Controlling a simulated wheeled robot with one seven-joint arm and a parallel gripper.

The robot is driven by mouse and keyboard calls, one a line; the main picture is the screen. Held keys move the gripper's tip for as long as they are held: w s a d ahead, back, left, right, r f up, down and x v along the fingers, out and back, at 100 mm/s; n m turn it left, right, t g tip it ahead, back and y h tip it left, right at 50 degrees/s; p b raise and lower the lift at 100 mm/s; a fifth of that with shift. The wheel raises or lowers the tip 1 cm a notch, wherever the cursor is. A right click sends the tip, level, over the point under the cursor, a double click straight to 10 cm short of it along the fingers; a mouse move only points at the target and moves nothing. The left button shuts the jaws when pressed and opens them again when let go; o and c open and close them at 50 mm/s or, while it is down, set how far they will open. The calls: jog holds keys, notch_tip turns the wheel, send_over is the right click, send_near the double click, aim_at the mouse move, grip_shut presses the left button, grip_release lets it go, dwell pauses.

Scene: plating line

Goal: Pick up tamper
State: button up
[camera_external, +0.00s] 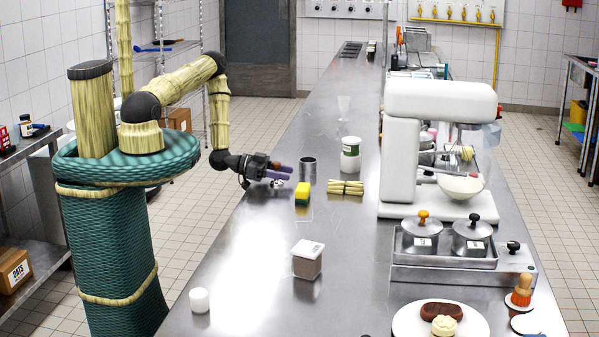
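My gripper (284,172) is at the left edge of the steel counter, a little above its top, pointing right. Its two purple fingers look slightly apart, with nothing clearly seen between them. No tamper can be told for certain. An upright thing with an orange-brown handle (522,289) stands at the far right front, well away from my gripper; it may be the tamper or a brush. Small shiny bits show just under the fingers, too small to make out.
The front left counter is mostly clear.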

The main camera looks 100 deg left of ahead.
aim_at(282, 181)
grip_shut()
notch_tip(282, 181, up, 10)
jog(key=b, duration=0.2)
dwell(0.6)
